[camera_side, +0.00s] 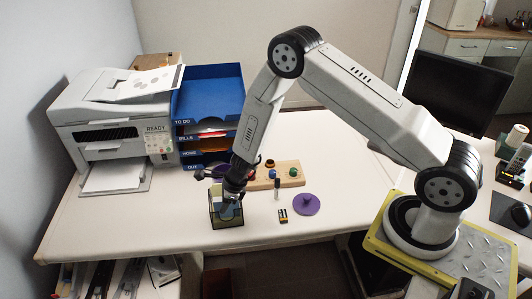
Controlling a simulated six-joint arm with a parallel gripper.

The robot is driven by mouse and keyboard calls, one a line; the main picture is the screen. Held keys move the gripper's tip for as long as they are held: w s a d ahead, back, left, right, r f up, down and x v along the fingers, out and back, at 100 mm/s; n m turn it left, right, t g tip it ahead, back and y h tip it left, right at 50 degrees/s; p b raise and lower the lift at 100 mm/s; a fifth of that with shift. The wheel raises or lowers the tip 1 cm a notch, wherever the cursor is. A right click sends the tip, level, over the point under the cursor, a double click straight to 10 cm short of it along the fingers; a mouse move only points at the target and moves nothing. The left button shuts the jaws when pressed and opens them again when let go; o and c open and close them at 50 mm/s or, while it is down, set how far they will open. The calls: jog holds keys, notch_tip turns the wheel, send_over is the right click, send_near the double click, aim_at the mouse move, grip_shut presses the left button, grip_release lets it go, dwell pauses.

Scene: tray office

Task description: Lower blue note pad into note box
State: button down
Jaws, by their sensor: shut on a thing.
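The note box (227,221) is a small, dark-edged, see-through box near the front of the white desk, left of centre. My gripper (229,191) points down right over the box and is shut on the blue note pad (217,191). The pad shows as a small bluish patch at the box's upper left, partly hidden by the fingers. It is at the height of the box opening; I cannot tell how deep it sits. Something pale and yellowish shows inside the box.
A wooden board (262,183) with coloured knobs lies right behind the box. Blue letter trays (210,100) and a printer (115,120) stand behind left.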

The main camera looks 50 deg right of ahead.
jog(key=shift+c, duration=2)
grip_release()
jog(key=shift+r, duration=0.15)
jog(key=shift+v, duration=3.75)
